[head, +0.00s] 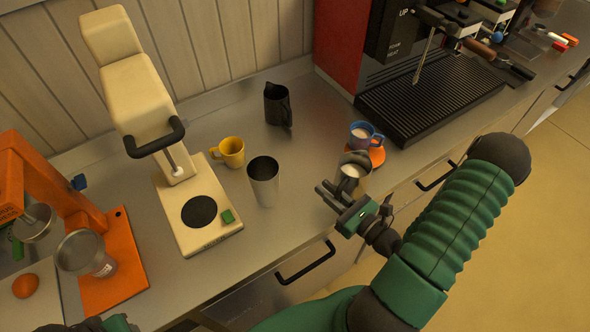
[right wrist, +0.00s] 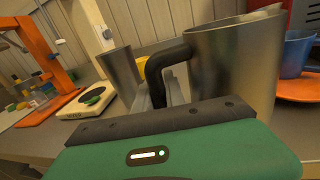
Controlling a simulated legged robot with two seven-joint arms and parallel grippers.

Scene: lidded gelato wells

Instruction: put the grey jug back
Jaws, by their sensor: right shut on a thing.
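My right gripper (head: 343,204) is shut on the black handle of the grey metal jug (head: 354,172), near the counter's front edge. Something pale shows inside the jug. In the right wrist view the jug (right wrist: 242,70) fills the upper right, with its handle (right wrist: 165,62) between the fingers. Its base is hidden, so I cannot tell whether it touches the counter. A bit of my left gripper (head: 118,323) shows at the bottom left edge of the head view; its jaws are not clear.
A blue cup (head: 362,138) on an orange saucer (head: 378,156) stands just behind the jug. A steel tumbler (head: 263,184), yellow mug (head: 231,152) and black jug (head: 277,105) stand left. The coffee machine's drip tray (head: 425,100) is at right. Bare counter (head: 312,150) lies between.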

